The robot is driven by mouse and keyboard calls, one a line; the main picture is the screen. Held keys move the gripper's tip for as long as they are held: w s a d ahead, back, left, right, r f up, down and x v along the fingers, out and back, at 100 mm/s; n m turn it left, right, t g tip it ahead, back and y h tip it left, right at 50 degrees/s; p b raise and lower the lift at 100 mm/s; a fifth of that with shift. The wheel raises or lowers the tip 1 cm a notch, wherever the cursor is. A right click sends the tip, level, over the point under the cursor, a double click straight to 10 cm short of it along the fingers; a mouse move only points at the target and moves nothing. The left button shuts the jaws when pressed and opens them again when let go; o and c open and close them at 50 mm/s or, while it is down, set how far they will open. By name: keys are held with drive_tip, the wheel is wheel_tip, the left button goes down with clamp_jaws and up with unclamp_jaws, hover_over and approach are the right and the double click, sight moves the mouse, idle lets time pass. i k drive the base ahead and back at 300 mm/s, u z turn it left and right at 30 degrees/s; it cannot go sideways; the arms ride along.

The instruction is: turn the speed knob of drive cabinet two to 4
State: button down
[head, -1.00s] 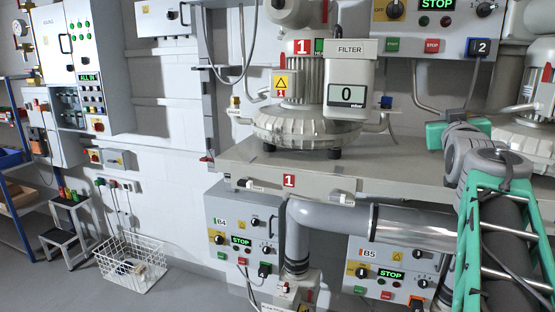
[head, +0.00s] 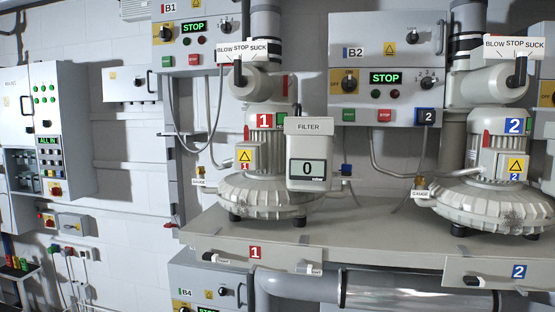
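Drive cabinet two is the grey box labelled B2 (head: 350,62) on the wall, above and behind the bench, right of centre in the head view. A black knob (head: 427,82) with small numbers around it sits on the right of its front; its setting is too small to tell for sure. Another black knob (head: 411,36) is above it. A larger black knob on a yellow plate (head: 369,78) is on the left. The lit display (head: 385,78) reads STOP in green. My gripper is not in view.
The bench (head: 350,240) runs below the cabinet. Cabinet B1 (head: 195,55) also reads STOP.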

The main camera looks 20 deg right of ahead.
sight(427, 82)
drive_tip(key=z, duration=1.4)
